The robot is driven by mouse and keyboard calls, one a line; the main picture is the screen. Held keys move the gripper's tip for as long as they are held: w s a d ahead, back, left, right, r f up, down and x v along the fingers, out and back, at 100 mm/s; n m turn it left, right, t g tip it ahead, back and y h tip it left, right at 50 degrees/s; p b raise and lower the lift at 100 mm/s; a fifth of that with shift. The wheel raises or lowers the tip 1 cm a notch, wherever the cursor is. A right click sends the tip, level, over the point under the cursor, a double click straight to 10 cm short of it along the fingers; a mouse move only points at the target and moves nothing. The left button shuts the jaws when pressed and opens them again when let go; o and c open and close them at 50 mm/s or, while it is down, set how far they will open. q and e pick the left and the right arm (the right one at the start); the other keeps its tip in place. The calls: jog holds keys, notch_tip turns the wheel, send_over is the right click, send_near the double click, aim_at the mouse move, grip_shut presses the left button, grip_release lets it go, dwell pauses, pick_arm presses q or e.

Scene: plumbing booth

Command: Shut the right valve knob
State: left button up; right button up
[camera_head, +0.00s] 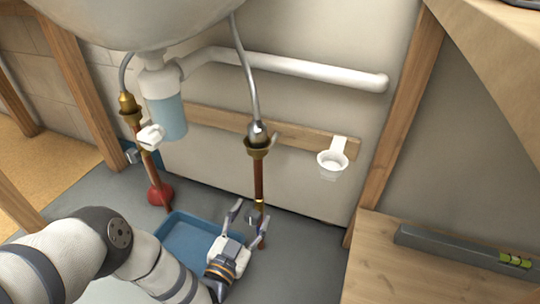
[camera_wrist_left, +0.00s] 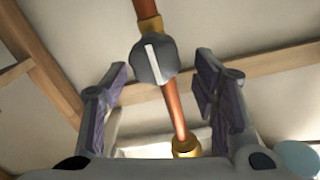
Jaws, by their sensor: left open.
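The right valve knob (camera_wrist_left: 152,62) is a dark grey, many-sided knob with a white line, on a copper pipe (camera_wrist_left: 172,106) with brass fittings. The white line runs roughly along the pipe. In the head view the right copper pipe (camera_head: 258,178) comes down under the sink. My left gripper (camera_head: 247,214) is open near the lower part of this pipe. In the left wrist view its two fingers (camera_wrist_left: 163,92) stand apart on either side of the knob and pipe, with gaps on both sides. My right gripper is not in view.
A blue tray (camera_head: 180,240) lies on the floor beside the gripper. A second copper pipe (camera_head: 151,172) with a red piece (camera_head: 160,195) stands to the left. A white cup-like holder (camera_head: 332,163) is on the wooden rail. A wooden surface (camera_head: 385,265) lies at right.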

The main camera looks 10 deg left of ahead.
pick_arm(q)
jog(key=shift+c, duration=0.6)
jog(key=shift+w, duration=0.1)
jog(key=c, duration=1.1)
jog(key=shift+o, duration=0.2)
jog(key=shift+a, duration=0.1)
